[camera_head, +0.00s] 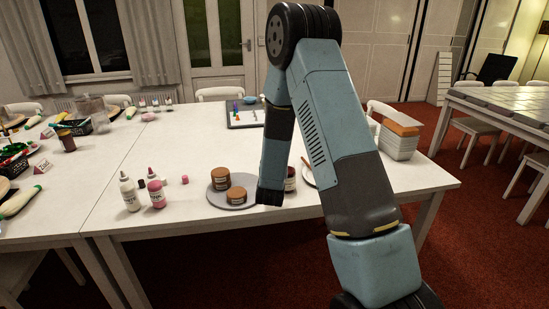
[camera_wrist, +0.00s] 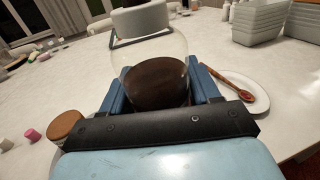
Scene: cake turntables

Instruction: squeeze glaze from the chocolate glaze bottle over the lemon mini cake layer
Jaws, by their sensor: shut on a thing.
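My gripper (camera_wrist: 155,90) is shut on a clear, rounded container with dark brown content, which I take to be the chocolate glaze bottle (camera_wrist: 157,84). Its nozzle and label do not show in the wrist view. In the head view a dark, partly covered container (camera_head: 290,178) shows beside my arm's end, right of the turntable; the jaws are hidden there. Two round brown cake layers, a rear one (camera_head: 220,179) and a front one (camera_head: 237,195), sit on the grey turntable (camera_head: 216,199). Their labels are too small to read, so I cannot tell which is lemon.
A white bottle (camera_head: 131,194) and a pink bottle (camera_head: 156,195) stand left of the turntable, with a small pink item (camera_head: 185,179). A plate with a spoon (camera_wrist: 247,92) and stacked bins (camera_head: 398,142) are on the right. The table's front edge is close.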

